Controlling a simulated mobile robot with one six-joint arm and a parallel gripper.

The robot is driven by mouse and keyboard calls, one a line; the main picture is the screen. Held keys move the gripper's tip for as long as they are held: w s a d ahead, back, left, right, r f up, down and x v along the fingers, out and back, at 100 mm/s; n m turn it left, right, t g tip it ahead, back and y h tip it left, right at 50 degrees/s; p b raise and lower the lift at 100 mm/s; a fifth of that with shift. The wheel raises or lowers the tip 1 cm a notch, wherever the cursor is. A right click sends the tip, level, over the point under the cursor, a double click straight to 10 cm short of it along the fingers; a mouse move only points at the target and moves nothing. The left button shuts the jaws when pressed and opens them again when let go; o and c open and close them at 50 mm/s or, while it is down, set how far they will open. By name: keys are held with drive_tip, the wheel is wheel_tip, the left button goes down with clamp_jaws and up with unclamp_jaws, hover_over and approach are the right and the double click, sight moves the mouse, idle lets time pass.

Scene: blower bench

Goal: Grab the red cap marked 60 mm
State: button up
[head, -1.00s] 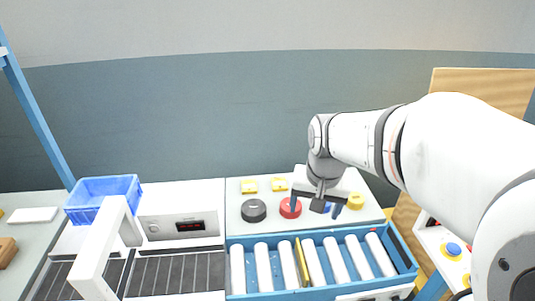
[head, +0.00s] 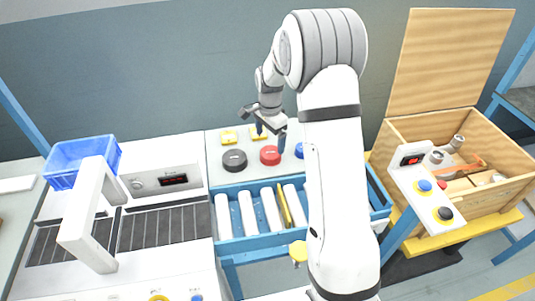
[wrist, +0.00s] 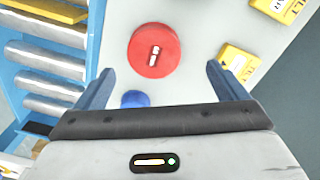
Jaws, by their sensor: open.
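The red cap (head: 270,155) is a round disc lying on the white bench top, between a black cap (head: 234,160) and a blue cap (head: 299,150). In the wrist view the red cap (wrist: 146,38) lies ahead, between the finger lines, with a white mark on top that I cannot read. My gripper (head: 270,136) is open and empty, above the red cap in the head view. In the wrist view its fingers (wrist: 160,70) stand wide apart with nothing between them. The blue cap (wrist: 134,99) shows there partly hidden behind my gripper.
Yellow blocks (head: 229,137) lie behind the caps. A blue-framed roller conveyor (head: 229,246) runs in front. A blue bin (head: 62,168) and a grey machine (head: 158,181) stand left. An open wooden crate (head: 509,190) and a button panel (head: 433,194) stand right.

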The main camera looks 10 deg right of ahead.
sight(271, 152)
drive_tip(key=f, duration=0.3)
drive_tip(key=f+p, duration=0.1)
drive_tip(key=shift+s+d+f, duration=0.1)
drive_tip(key=shift+s+f, duration=0.25)
drive_tip(key=shift+s, duration=0.05)
drive_tip(key=shift+f, duration=0.6)
drive_tip(key=shift+c, duration=0.5)
drive_tip(key=c, duration=0.9)
drive_tip(key=shift+c, duration=0.2)
